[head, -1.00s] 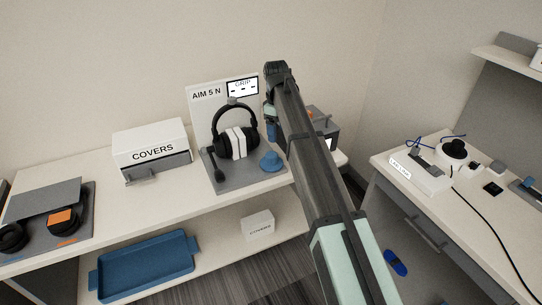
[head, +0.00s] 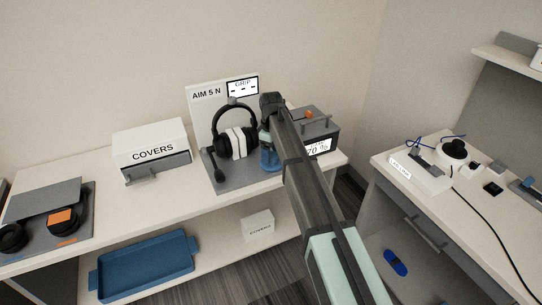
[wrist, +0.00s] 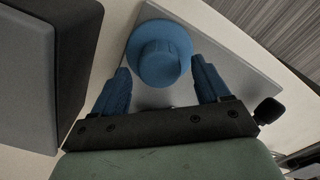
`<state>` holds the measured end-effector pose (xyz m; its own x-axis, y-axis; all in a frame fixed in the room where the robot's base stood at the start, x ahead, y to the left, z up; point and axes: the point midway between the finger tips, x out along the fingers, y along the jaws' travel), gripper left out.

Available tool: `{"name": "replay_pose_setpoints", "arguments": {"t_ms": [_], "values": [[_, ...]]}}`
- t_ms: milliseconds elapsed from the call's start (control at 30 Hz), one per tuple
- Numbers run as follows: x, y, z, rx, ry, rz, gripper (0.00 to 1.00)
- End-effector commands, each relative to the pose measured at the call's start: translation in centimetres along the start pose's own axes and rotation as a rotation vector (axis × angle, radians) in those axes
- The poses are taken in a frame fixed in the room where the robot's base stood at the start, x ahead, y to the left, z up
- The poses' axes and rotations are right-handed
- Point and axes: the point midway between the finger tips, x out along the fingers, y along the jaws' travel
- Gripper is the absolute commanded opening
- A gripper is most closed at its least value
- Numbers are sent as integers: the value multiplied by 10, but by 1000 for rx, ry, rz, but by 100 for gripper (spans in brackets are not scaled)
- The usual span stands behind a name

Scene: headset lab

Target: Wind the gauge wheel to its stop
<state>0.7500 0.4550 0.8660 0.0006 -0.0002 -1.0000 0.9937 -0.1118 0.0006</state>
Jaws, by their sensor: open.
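The gauge wheel (wrist: 158,52) is a blue round knob on a wide blue flange, on the grey base plate of the headset gauge (head: 222,180). In the wrist view it stands just beyond and between the two blue fingers of my gripper (wrist: 162,85), which is open and empty. In the head view my gripper (head: 269,160) is over the wheel's place and largely hides the wheel. I cannot tell whether the fingers touch it. A black headset (head: 221,143) with white pads stands on the gauge, before a panel reading "AIM 5 N" and a "GRIP" display (head: 243,87) showing dashes.
A grey box (head: 318,131) with a "70 %" display stands close to the right of my gripper. A "COVERS" box (head: 152,148) is to the left. An orange-marked headset tray (head: 72,190) lies far left. A blue tray (head: 148,270) sits on the shelf below.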

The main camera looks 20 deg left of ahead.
Motion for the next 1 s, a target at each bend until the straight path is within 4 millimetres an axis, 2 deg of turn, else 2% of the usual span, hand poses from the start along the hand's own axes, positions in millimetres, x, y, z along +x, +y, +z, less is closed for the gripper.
{"name": "replay_pose_setpoints", "arguments": {"t_ms": [200,567,1000], "values": [[17,0,0,0,0,0,75],[21,0,0,0,0,0,75],[20,0,0,0,0,0,34]]}}
